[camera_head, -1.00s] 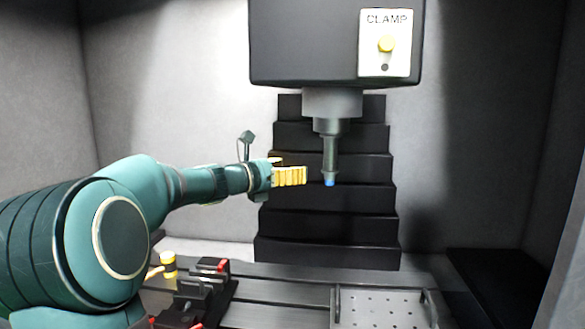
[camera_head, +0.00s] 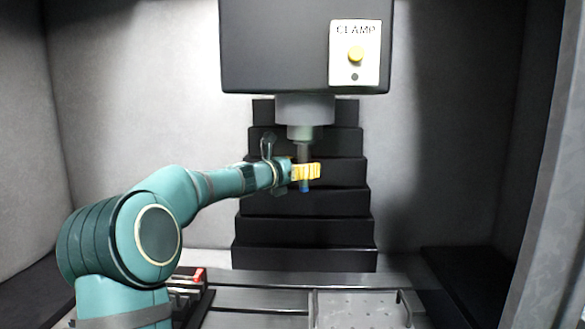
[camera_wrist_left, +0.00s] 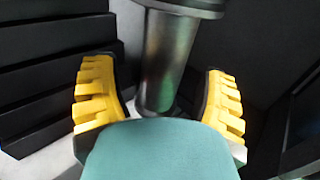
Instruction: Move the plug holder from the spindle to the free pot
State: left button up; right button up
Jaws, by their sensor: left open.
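The plug holder (camera_head: 304,151) hangs upright from the spindle (camera_head: 306,108), a dark metal shaft with a blue tip (camera_head: 304,186). My left gripper (camera_head: 306,172) is at the holder's lower part, its yellow fingers hiding part of the shaft. In the left wrist view the open yellow fingers (camera_wrist_left: 160,98) stand on either side of the grey holder (camera_wrist_left: 165,60), with a gap on each side. The holder's lower end is hidden there by my gripper's body. I cannot make out a free pot. My right gripper is not in view.
The spindle head carries a white CLAMP panel with a yellow button (camera_head: 355,54). Black stepped covers (camera_head: 300,232) rise behind the holder. Below are a perforated plate (camera_head: 360,308) and a fixture with red parts (camera_head: 190,283), partly hidden by my arm.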

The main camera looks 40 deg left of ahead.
pick_arm(q)
jog(key=shift+w, duration=0.3)
grip_shut()
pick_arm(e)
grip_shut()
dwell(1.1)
